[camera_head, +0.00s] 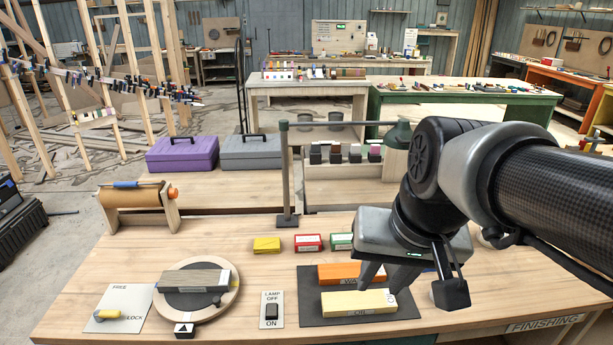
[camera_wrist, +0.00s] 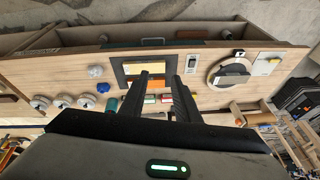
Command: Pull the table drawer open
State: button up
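The wooden table (camera_head: 240,228) fills the front of the head view, and its front edge runs across the upper part of the wrist view. A dark green drawer front (camera_wrist: 120,44) shows below that edge in the wrist view, with a handle (camera_wrist: 152,41) that looks like a short bar. It looks shut. In the head view the handle is hidden below the table edge. My gripper (camera_wrist: 158,76) points down above the table, over the dark mat. Its two fingers are apart with nothing between them. It is apart from the drawer. In the head view my gripper (camera_head: 384,284) shows beside the blocks.
An orange block (camera_head: 338,272) and a yellow block (camera_head: 355,302) lie on the dark mat (camera_head: 309,284). A lamp switch (camera_head: 271,309), a round turntable (camera_head: 167,309) and a lever plate (camera_head: 118,306) stand to the left. A lamp post (camera_head: 286,180) rises behind.

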jog(key=w+d+f+m+g+y+b, duration=0.25)
jog(key=f+m, duration=0.35)
jog(key=f, duration=0.4)
jog(key=w+d+f+m+g+y+b, duration=0.1)
jog(key=w+d+f+m+y+b, duration=0.1)
jog(key=f+m+y+b, duration=0.5)
jog(key=w+d+f+m+g, duration=0.2)
jog(key=f+m, duration=0.3)
jog(key=f, duration=0.7)
jog(key=s+d+f+m+t+y+b, duration=0.1)
jog(key=d+f+m+t+y+b, duration=0.2)
jog(key=f+m+t, duration=0.75)
jog(key=d+f+m+t+y+b, duration=0.1)
jog(key=d+f+m+t+b, duration=0.35)
jog(key=f+m, duration=1)
jog(key=shift+n, duration=0.9)
jog(key=x, duration=0.5)
jog(key=f+p+x, duration=0.1)
jog(key=x, duration=1)
jog(key=shift+w+a+f, duration=0.15)
jog(key=shift+w+a, duration=0.15)
jog(key=shift+a, duration=0.05)
grip_shut()
